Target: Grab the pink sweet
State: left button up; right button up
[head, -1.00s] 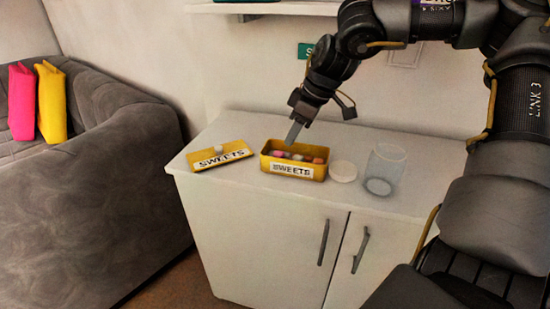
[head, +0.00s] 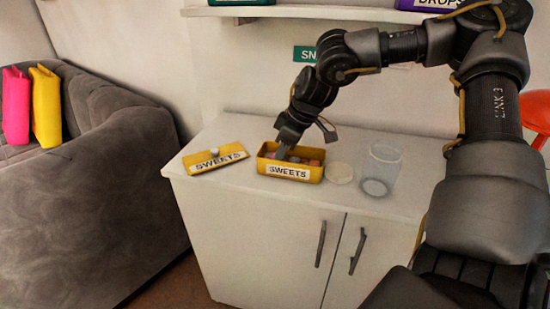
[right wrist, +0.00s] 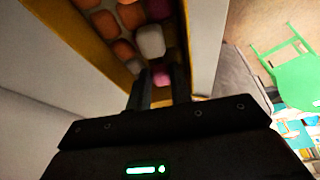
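The open yellow SWEETS tin (head: 262,165) stands on the white cabinet top and holds several sweets. In the right wrist view a pink sweet (right wrist: 161,77) shows between the fingertips of my right gripper (right wrist: 160,82). The fingers stand apart on either side of it, and I see no clear grip on it. In the head view my right gripper (head: 282,151) reaches down into the tin. My left gripper is not in view.
The tin's yellow lid (head: 215,158) lies to its left. A white round lid (head: 340,173) and a clear glass jar (head: 383,165) stand to its right on the cabinet top (head: 240,190). A shelf (head: 300,13) is above. A grey sofa (head: 100,190) is at left.

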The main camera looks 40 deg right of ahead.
grip_shut()
jog(key=shift+r, duration=0.1)
jog(key=shift+r, duration=0.65)
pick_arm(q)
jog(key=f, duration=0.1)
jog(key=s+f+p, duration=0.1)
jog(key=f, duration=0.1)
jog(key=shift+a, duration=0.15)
pick_arm(e)
notch_tip(320, 180, up, 16)
jog(key=shift+r, duration=0.25)
